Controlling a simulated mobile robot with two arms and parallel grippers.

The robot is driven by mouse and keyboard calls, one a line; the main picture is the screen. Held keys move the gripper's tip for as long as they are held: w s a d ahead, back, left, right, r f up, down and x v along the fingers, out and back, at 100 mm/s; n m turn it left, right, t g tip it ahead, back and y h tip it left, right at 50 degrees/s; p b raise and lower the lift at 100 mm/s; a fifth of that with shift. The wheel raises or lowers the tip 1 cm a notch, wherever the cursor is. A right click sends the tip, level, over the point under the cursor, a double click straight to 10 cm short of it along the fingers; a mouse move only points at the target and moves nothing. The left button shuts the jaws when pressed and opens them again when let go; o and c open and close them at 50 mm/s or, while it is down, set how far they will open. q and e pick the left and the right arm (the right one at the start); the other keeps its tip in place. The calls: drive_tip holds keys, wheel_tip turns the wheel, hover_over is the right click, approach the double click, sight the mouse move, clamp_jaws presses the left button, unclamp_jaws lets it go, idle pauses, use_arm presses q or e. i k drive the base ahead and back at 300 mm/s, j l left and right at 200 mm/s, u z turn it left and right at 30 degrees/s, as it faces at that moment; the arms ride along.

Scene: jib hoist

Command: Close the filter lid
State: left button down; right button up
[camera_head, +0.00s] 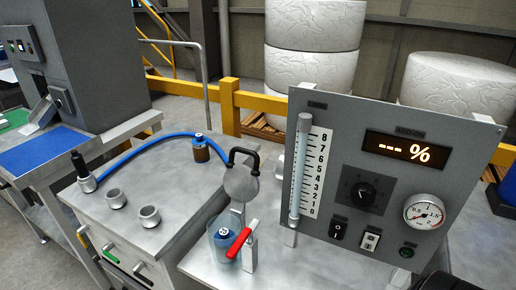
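The filter lid (241,184) is a round grey disc with a black bent handle (245,156). It stands raised, tilted up on edge, above and behind the filter housing. The filter housing (214,250) is a clear bluish cup with its top open, and a blue-topped filter piece (224,234) shows inside it. A red lever (239,243) on a grey post stands at the cup's right side and partly covers it.
A grey panel (345,115) with flow tube, display and gauge stands right of the lid. A dark, cut-off shape (443,282) fills the bottom right edge.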

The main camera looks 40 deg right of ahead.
sight(241, 183)
drive_tip(key=z, duration=1.05)
